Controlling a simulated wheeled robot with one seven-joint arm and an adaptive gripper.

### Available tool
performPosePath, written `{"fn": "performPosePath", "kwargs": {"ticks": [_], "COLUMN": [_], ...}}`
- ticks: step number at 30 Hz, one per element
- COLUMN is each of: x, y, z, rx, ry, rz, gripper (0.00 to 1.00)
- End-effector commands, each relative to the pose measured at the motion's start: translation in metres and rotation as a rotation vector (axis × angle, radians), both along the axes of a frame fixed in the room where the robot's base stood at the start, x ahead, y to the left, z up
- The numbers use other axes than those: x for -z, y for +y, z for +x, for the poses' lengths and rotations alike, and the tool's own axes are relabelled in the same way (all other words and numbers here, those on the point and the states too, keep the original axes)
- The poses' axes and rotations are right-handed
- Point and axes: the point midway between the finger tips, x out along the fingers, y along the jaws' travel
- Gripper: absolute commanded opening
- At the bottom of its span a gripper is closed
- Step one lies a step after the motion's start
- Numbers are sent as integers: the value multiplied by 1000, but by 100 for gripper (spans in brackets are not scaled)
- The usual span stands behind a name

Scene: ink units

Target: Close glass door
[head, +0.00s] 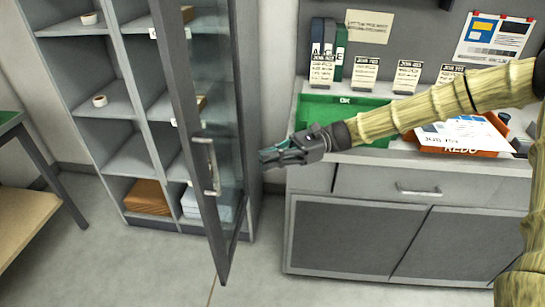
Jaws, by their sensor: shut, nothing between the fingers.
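The glass door (217,120) has a dark frame and a pale vertical handle (206,166) on its outer side. It stands ajar, swung out from the grey shelf cabinet (110,62). My gripper (268,158) is shut and empty. It appears just right of the door's lower half, at handle height in the picture. I cannot tell whether the fingertips touch the door. My arm reaches in from the right.
A grey counter (366,184) with drawers and doors stands on the right. On it are a green tray (325,104), an orange tray (470,147) with papers and several cards. A table (30,212) is at far left. The floor (130,265) in front is clear.

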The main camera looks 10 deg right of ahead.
Motion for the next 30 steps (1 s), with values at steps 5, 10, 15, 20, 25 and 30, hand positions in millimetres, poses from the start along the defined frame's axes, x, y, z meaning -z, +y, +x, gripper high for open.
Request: {"fn": "performPosePath", "kwargs": {"ticks": [5, 10, 15, 20, 25, 30], "x": [0, 0, 0, 1, 1, 1], "y": [30, 57, 80, 93, 99, 99], "z": [-9, -17, -23, -27, -28, -28], "rx": [-2, -2, -1, -1, 0, 1], "ry": [2, 2, 1, 2, -1, 0], "rz": [-1, -1, -1, -2, -2, -1], "gripper": [0, 0, 0, 0, 0, 0]}}
